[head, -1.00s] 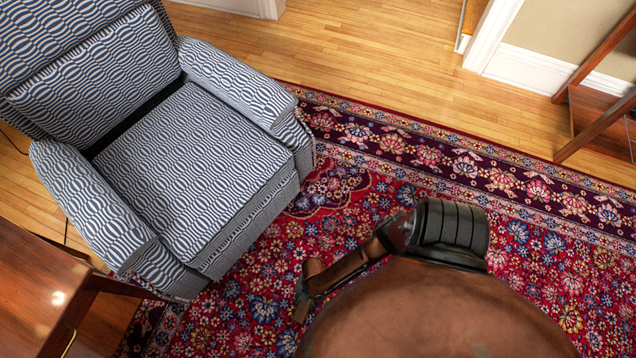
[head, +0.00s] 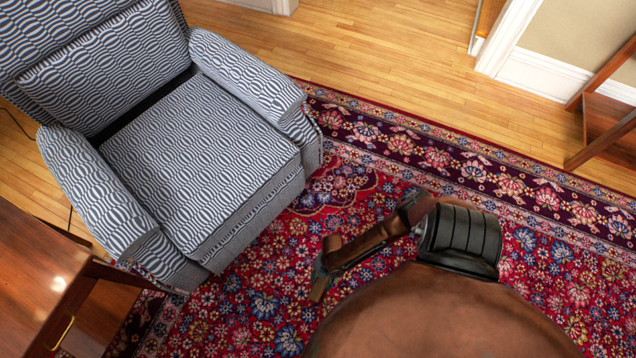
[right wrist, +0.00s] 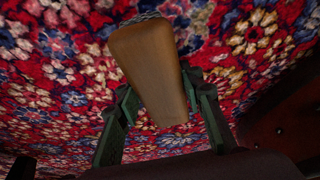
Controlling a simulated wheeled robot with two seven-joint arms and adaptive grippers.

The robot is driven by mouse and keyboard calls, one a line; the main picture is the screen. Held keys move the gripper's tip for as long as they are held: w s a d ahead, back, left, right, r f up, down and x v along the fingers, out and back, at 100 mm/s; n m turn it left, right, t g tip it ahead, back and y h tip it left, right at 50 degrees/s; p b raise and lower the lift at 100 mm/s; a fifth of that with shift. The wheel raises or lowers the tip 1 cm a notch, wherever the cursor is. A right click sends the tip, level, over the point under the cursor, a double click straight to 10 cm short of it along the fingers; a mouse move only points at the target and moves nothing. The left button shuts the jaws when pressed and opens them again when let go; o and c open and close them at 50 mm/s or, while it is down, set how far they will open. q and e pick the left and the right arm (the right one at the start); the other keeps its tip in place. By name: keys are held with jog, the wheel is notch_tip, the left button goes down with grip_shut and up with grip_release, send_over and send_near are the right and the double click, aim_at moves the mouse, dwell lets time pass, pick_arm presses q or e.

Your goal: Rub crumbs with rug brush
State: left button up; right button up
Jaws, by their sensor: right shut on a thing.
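A rug brush (right wrist: 150,75) with a smooth wooden back shows in the right wrist view, with a narrow grey edge at its far end. My right gripper (right wrist: 158,90) is shut on it, one dark green finger along each side. In the head view my right gripper (head: 320,277) is small and low over the red patterned rug (head: 255,290), in front of the armchair. The brush cannot be told clearly from the gripper there. Whether its underside touches the rug is hidden. I cannot make out crumbs against the busy pattern. My left gripper is not in view.
A blue and white patterned armchair (head: 205,160) stands at the left, its front on the rug. A wooden table (head: 35,275) is at the lower left. A wooden stand (head: 605,120) is at the far right. Open rug lies between, with bare wood floor (head: 390,65) behind.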

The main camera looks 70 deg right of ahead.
jog(key=shift+s+d+b, duration=0.15)
jog(key=shift+s+d, duration=0.05)
jog(key=shift+d, duration=0.45)
jog(key=shift+s+d+b, duration=0.15)
jog(key=shift+s+d, duration=0.05)
jog(key=shift+d, duration=0.4)
jog(key=shift+s+d, duration=0.25)
jog(key=shift+d, duration=0.4)
notch_tip(320, 180, up, 4)
jog(key=shift+w+d+r+p, duration=0.1)
jog(key=shift+r+p, duration=0.05)
jog(key=shift+p, duration=0.6)
jog(key=shift+r, duration=0.2)
jog(key=shift+r+p, duration=1.45)
jog(key=shift+r, duration=0.35)
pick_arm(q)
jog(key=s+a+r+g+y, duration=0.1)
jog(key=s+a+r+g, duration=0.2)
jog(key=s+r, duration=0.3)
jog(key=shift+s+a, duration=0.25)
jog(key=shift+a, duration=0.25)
pick_arm(e)
jog(key=shift+r, duration=0.4)
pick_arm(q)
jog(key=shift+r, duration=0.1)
